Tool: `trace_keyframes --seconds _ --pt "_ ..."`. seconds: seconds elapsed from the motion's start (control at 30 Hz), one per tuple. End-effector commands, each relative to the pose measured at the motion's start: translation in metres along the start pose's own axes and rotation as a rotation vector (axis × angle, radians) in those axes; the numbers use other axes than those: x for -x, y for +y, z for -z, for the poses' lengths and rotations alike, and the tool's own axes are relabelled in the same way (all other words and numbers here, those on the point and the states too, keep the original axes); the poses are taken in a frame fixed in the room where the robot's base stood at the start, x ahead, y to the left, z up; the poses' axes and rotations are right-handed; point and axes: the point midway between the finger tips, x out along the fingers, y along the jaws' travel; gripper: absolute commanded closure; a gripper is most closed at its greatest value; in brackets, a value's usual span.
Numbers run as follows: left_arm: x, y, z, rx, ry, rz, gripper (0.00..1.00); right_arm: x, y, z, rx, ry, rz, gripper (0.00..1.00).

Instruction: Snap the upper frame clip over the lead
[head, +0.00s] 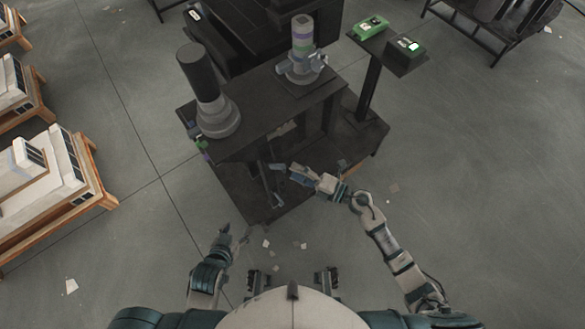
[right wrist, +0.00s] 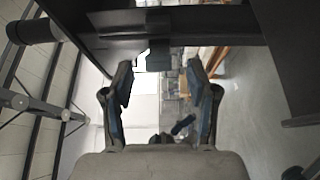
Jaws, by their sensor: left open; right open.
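A dark frame (head: 285,118) with a flat top stands ahead of me in the head view. My right gripper (head: 287,172) reaches to its near side, below the top. In the right wrist view, my right gripper (right wrist: 159,75) is open, its two fingers apart with nothing held between them. A dark crossbar (right wrist: 215,25) runs across the top of that view, with a small dark block (right wrist: 158,62) hanging under it between the fingertips. I cannot tell whether that block is the clip, and I cannot make out the lead. My left gripper (head: 233,232) is open and empty, low over the floor.
A dark cylinder on a grey base (head: 217,118) and a banded column (head: 302,48) stand on the frame top. A pedestal (head: 372,85) with green and black boxes is at right. Wooden benches (head: 90,195) with white units line the left. Scraps litter the open floor.

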Motion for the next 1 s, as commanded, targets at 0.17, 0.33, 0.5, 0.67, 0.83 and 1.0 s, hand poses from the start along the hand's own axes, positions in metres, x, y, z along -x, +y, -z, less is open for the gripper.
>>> trace_keyframes --seconds 0.17,0.33,0.5,0.67,0.83,1.0 --pt "-0.002 0.001 0.004 0.001 0.024 -0.001 0.40 -0.024 0.001 0.002 0.002 0.001 0.001 0.42" --pt "-0.002 -0.003 0.005 -0.008 0.031 0.005 0.40 -0.021 0.000 -0.002 -0.003 0.001 -0.006 0.42" --pt "-0.002 -0.004 0.004 -0.017 0.029 0.006 0.40 -0.015 0.000 -0.005 -0.008 0.000 -0.014 0.42" --pt "-0.002 0.001 0.005 -0.009 0.031 -0.004 0.40 -0.018 0.000 -0.003 -0.007 0.000 -0.010 0.77" --pt "-0.002 0.006 0.007 0.008 0.035 -0.012 0.40 -0.025 0.000 0.000 -0.001 0.000 -0.001 1.00" --pt "-0.002 0.002 0.006 0.003 0.033 -0.004 0.40 -0.028 -0.001 0.003 -0.002 0.005 0.001 1.00"
